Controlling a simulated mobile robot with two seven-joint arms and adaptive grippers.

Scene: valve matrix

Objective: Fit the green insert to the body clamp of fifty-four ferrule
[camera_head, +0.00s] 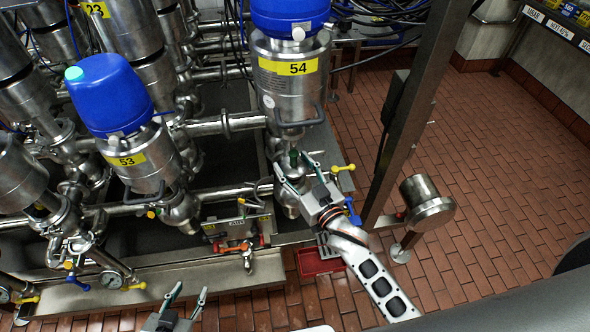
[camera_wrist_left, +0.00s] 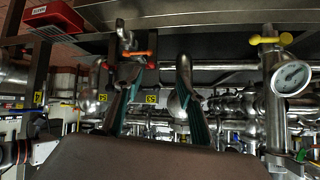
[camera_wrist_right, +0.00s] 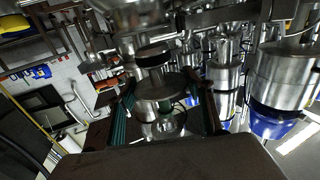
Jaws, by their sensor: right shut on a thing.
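The valve unit labelled 54 (camera_head: 292,85) stands at top centre in the head view, a steel cylinder with a blue cap. My right gripper (camera_head: 292,172) is just below it, its fingers around the lower neck of the unit. A small green piece (camera_head: 293,157), seemingly the green insert, shows between the fingertips. My left gripper (camera_head: 188,298) is open and empty at the bottom.
Valve unit 53 (camera_head: 135,160) stands to the left among steel pipes. A bracket with red and orange handles (camera_head: 235,232) is left of my right gripper. A red bin (camera_head: 318,262) lies below. A steel post (camera_head: 415,110) rises at right, with clear brick floor beyond.

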